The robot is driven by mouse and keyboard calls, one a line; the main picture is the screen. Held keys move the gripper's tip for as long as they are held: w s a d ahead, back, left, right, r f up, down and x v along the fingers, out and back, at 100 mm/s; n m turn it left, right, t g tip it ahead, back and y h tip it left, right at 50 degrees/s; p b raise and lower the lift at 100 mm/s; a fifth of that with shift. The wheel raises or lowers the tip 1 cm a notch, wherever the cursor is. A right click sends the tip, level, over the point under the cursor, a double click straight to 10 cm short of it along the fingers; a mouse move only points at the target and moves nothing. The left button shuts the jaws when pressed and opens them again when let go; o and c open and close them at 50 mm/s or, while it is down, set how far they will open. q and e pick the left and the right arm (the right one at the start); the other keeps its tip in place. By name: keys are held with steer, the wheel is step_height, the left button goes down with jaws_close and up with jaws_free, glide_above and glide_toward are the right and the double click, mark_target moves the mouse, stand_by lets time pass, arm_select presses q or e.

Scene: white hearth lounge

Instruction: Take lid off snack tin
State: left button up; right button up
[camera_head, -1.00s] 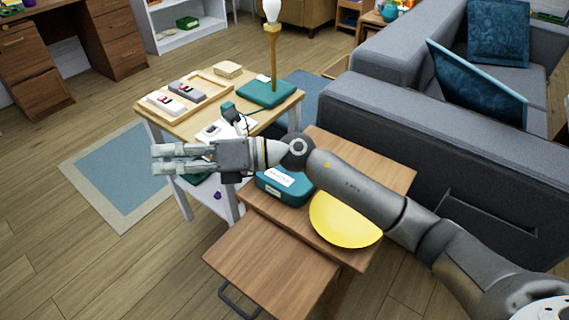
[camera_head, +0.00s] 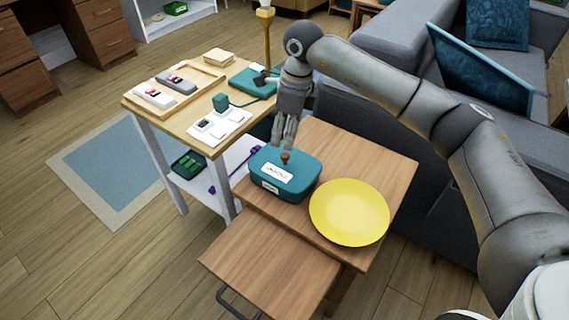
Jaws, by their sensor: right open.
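The snack tin (camera_head: 272,187) is a teal rounded box with a white label on its front, standing on the small wooden table. Its teal lid (camera_head: 303,169) is on it, with a small brown knob (camera_head: 285,157) and a white label on top. My right gripper (camera_head: 283,145) points down just above and behind the knob, with its fingers open and nothing in them. I cannot tell whether the fingertips touch the lid. My left gripper is not in view.
A yellow plate (camera_head: 349,212) lies right of the tin on the wooden table (camera_head: 392,168). A lower nesting table (camera_head: 268,268) juts out in front. A side table (camera_head: 139,106) with a lamp, tray and cards stands behind left. A grey sofa (camera_head: 396,115) is at the right.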

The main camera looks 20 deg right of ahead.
mark_target(285, 155)
steer(key=f, duration=0.3)
steer(key=shift+a+f, duration=0.2)
steer(key=shift+f, duration=0.15)
steer(key=shift+s+d+f+b, duration=0.1)
steer(key=shift+f+b, duration=0.2)
steer(key=shift+f, duration=0.3)
steer(key=shift+s+d+f+b, duration=0.1)
steer(key=shift+f+b, duration=0.15)
steer(key=shift+f, duration=1.3)
steer(key=shift+w+a+f, duration=0.1)
steer(key=shift+a+f, duration=0.05)
steer(key=shift+f, duration=0.15)
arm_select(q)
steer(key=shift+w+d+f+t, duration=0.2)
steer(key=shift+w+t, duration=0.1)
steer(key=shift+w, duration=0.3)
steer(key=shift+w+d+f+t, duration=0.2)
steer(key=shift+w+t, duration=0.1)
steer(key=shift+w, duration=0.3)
arm_select(e)
jaws_close()
